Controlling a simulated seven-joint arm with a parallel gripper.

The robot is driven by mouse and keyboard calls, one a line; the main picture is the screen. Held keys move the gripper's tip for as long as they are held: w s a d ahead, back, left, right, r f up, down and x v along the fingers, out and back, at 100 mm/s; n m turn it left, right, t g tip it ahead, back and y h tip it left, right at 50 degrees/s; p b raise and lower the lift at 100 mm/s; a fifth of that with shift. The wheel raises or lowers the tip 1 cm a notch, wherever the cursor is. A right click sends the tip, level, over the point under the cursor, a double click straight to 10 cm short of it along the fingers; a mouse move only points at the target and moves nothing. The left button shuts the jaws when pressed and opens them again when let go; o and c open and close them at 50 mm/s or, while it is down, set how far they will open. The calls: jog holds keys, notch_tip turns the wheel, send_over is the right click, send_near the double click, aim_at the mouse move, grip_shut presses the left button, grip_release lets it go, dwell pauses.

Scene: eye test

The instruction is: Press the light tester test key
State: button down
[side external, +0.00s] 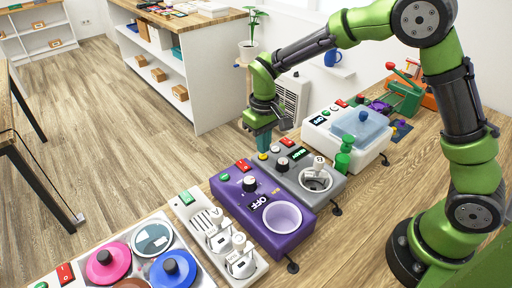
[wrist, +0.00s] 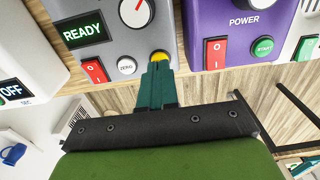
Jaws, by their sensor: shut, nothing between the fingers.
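A grey device (side external: 332,192) stands in the row on the wooden counter. It also shows in the wrist view (wrist: 118,52), with a display reading READY (wrist: 84,33), a red rocker switch (wrist: 94,71), a white ZERO button (wrist: 126,65) and a yellow button (wrist: 160,56). The yellow button's label, if any, is hidden. My gripper (side external: 263,150) is shut and empty, pointing down at the device's near-left end. In the wrist view its teal fingertips (wrist: 158,66) overlap the lower edge of the yellow button. I cannot tell whether they touch it.
A purple device (side external: 285,238) with a bowl stands close on one side. A white device with a blue lid (side external: 357,128) stands on the other. A white unit with plugs (side external: 222,240) is farther left.

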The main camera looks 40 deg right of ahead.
jog(key=shift+f, duration=0.9)
dwell(0.4)
notch_tip(320, 180, up, 8)
dwell(1.1)
jog(key=s+d+r+m+t, duration=0.1)
jog(key=s+r+t, duration=0.1)
jog(key=s, duration=0.4)
jog(key=s+d+r+m+t+y, duration=0.1)
jog(key=s+d+r+t, duration=0.1)
jog(key=s+r, duration=0.3)
jog(key=s+d+r+m+t+y, duration=0.1)
jog(key=s+d+r+m+t, duration=0.1)
jog(key=s, duration=0.7)
jog(key=shift+d+r+t, duration=0.25)
jog(key=shift+r+t, duration=0.35)
jog(key=shift+r, duration=0.25)
dwell(0.5)
